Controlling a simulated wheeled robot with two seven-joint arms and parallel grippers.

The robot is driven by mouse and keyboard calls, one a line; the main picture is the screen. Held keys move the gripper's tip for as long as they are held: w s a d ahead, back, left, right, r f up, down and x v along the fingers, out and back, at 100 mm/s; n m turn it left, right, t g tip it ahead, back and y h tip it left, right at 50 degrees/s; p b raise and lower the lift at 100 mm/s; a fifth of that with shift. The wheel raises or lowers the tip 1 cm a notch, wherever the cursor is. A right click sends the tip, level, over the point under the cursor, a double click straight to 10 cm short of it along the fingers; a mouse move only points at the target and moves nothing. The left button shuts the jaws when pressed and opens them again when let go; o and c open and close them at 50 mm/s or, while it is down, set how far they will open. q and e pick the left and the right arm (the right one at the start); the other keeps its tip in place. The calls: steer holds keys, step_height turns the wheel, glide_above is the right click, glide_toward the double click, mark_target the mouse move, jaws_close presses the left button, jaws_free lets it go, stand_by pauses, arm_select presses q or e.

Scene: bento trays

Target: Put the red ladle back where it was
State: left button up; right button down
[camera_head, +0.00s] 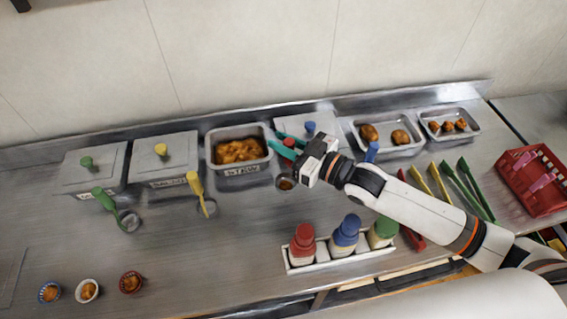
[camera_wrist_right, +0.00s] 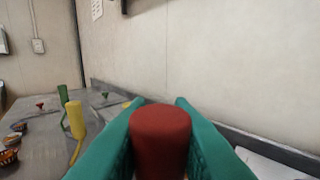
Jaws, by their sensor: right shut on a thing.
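My right gripper (camera_head: 279,142) is shut on the red ladle (camera_head: 289,143) by the top of its handle. In the right wrist view the red handle end (camera_wrist_right: 161,140) sits between the teal fingers. In the head view a round metal bowl (camera_head: 285,184) with some brown-orange food shows just below the gripper; it appears to be the ladle's bowl. Whether it touches the counter I cannot tell. The open tray of orange stew (camera_head: 237,177) is just left of the gripper. My left gripper is not in view.
A green ladle (camera_head: 103,199) and a yellow ladle (camera_head: 195,184) stand to the left, in front of lidded trays. A blue ladle handle (camera_head: 371,152) is just right of the gripper. Bottles in a white rack (camera_head: 340,254) stand in front. Three small cups sit front left.

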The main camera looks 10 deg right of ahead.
step_height(320, 180, down, 4)
steer(key=shift+f, duration=0.5)
steer(key=shift+f, duration=0.15)
steer(key=c, duration=1.3)
jaws_free()
